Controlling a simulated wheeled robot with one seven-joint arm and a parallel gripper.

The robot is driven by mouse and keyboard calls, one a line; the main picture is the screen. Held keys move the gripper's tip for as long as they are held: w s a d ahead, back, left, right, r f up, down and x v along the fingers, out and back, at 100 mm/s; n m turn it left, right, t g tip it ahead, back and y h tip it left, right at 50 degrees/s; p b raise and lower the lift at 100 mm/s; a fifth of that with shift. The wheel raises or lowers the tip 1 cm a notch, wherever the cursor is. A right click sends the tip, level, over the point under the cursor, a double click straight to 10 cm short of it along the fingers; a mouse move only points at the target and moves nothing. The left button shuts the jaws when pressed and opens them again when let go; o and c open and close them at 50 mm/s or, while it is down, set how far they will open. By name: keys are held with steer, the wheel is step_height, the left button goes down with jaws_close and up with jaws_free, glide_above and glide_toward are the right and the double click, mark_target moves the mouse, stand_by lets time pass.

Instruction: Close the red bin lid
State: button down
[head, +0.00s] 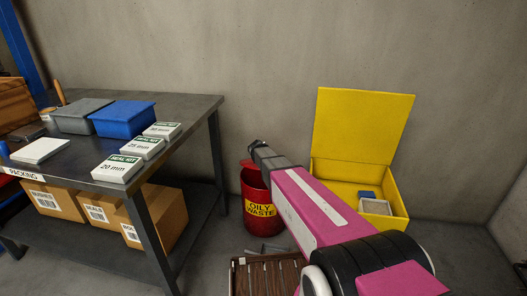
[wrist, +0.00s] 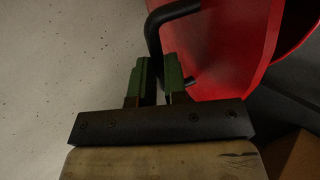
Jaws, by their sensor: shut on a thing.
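The red bin (head: 262,221) with a yellow "OILY WASTE" label stands on the floor near the wall, right of the bench. Its red lid (wrist: 225,45) fills the upper right of the wrist view and appears raised and tilted. A bent black handle (wrist: 172,14) sticks out from the lid. My gripper (head: 256,145) is above the bin at its back left. In the wrist view, its green fingers (wrist: 158,78) are closed around the handle bar. My arm hides part of the bin's top and right side in the head view.
A dark workbench (head: 195,105) with boxes and blue and grey bins stands at left. An open yellow box (head: 340,172) stands at right. A brown slatted crate (head: 262,275) lies in front of the red bin. Bare wall is behind.

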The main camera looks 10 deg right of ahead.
steer(key=s+a+f, duration=0.1)
steer(key=s+f, duration=0.4)
steer(key=f, duration=0.6)
steer(key=shift+a, duration=0.3)
steer(key=c, duration=1.1)
jaws_free()
steer(key=shift+c, duration=0.2)
steer(key=v, duration=1.1)
steer(key=shift+r, duration=0.25)
steer(key=shift+w, duration=0.2)
